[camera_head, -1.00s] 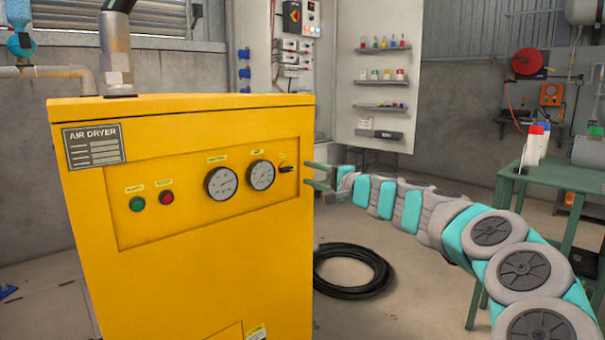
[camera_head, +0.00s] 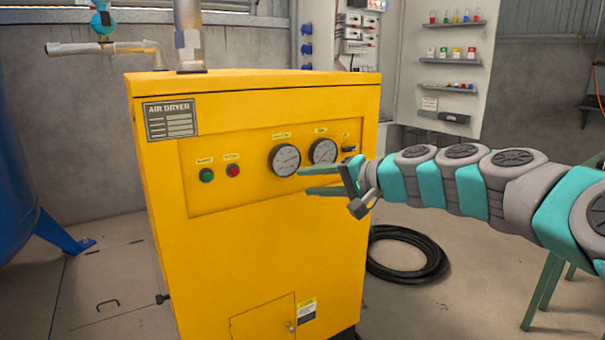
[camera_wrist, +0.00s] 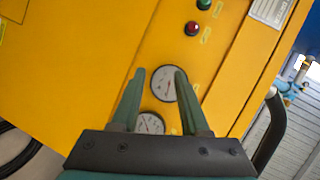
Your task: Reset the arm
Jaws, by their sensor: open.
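My gripper (camera_head: 303,181) is open and empty in front of the yellow air dryer (camera_head: 265,240), at the right part of its control panel. In the head view its two green fingers point left, just below the two round gauges. In the wrist view the open fingers of my gripper (camera_wrist: 155,78) frame one gauge (camera_wrist: 169,84), and the other gauge (camera_wrist: 150,123) shows lower, between the finger bases. I cannot tell whether the fingers touch the panel. My arm stretches in from the right, bent in several teal and grey segments.
A green button (camera_head: 207,175) and a red button (camera_head: 233,170) sit left of the gauges, and a black switch (camera_head: 348,149) sits right. A coiled black hose (camera_head: 440,262) lies on the floor. A blue tank (camera_head: 15,190) stands at left. Wall shelves (camera_head: 450,62) are behind.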

